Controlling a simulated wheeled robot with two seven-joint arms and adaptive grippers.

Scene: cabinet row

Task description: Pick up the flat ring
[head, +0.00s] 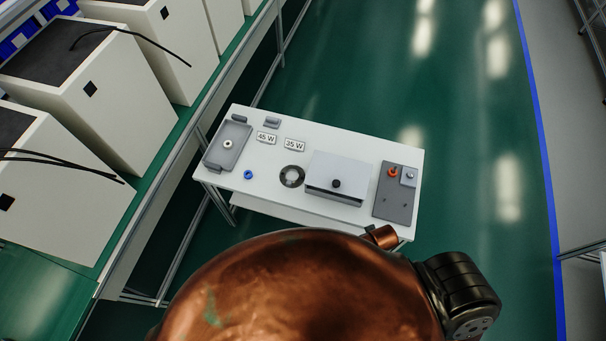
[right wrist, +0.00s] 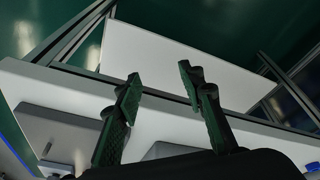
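A dark flat ring (head: 292,176) with a pale centre lies flat on the white table (head: 265,195), just left of a grey box. My right gripper (right wrist: 160,78) shows in the right wrist view, its two dark fingers apart with nothing between them. It is near the table's edge, which runs behind the fingers. The flat ring cannot be made out in the right wrist view. My left gripper is not in view.
On the table are a lidded grey box (head: 339,172), a grey tray (head: 229,147) with a small white ring, a blue ring (head: 248,174), two wattage labels (head: 294,145) and a dark plate (head: 396,198) with an orange part (head: 393,172). White cabinets (head: 90,95) stand left.

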